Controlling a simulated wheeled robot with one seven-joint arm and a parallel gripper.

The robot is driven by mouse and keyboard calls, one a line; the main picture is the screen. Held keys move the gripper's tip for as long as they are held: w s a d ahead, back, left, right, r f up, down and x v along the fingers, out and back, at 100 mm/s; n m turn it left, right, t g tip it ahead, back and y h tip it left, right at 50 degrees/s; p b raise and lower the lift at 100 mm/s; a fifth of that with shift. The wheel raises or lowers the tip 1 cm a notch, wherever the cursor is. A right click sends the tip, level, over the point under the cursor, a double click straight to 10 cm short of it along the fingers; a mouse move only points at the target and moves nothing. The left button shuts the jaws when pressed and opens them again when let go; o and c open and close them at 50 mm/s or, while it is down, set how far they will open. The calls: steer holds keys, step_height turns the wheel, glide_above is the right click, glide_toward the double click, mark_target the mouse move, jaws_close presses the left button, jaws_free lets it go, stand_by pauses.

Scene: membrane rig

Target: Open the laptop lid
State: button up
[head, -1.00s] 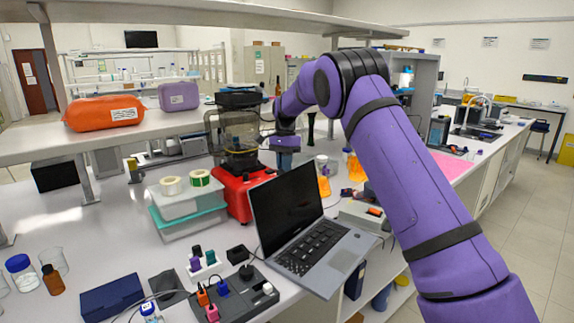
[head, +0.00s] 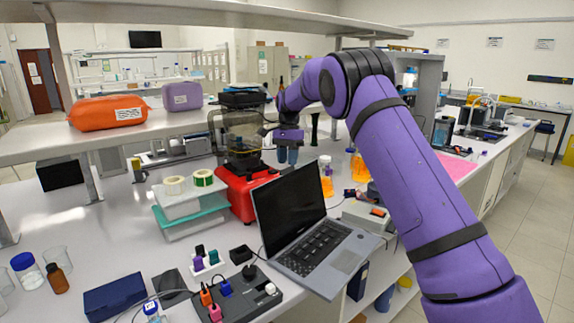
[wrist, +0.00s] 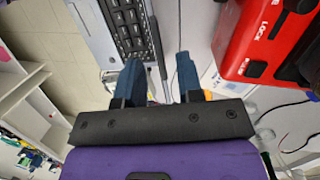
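The laptop (head: 318,244) stands on the bench in the head view with its lid (head: 289,207) raised, the dark screen upright and tilted slightly back. Its keyboard (head: 314,246) is fully uncovered. My gripper (head: 287,155) is behind and above the lid, apart from it, with the fingers pointing down. In the wrist view my gripper (wrist: 158,75) has its two blue fingers spread with nothing between them. The laptop's keyboard (wrist: 127,25) and the thin edge of its lid (wrist: 158,48) show beyond the fingers there.
A red machine (head: 245,190) stands left of my gripper, and its red base also shows close by in the wrist view (wrist: 262,40). Orange bottles (head: 326,178) stand behind the laptop. A power strip (head: 238,295) with plugs lies at front left.

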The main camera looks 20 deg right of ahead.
steer(key=a+v, duration=0.1)
steer(key=v, duration=0.7)
steer(key=shift+d+r, duration=0.3)
steer(key=shift+d, duration=0.25)
steer(key=shift+r, duration=0.1)
steer(key=s+d+r+n+t, duration=0.1)
steer(key=s+r+n, duration=0.1)
steer(key=s+r, duration=0.5)
steer(key=s+d+r+n+t, duration=0.1)
steer(key=s+r+n+t, duration=0.15)
steer(key=s, duration=0.75)
steer(key=s+r+n, duration=0.1)
steer(key=s+r, duration=0.4)
steer(key=s, duration=0.4)
steer(key=s+f+n+t, duration=0.2)
steer(key=s+f, duration=0.3)
steer(key=s, duration=0.9)
steer(key=s+f+n+t+h, duration=0.1)
steer(key=s+f+n, duration=0.3)
steer(key=s, duration=1)
steer(key=shift+f+t, duration=0.55)
steer(key=shift+f, duration=0.3)
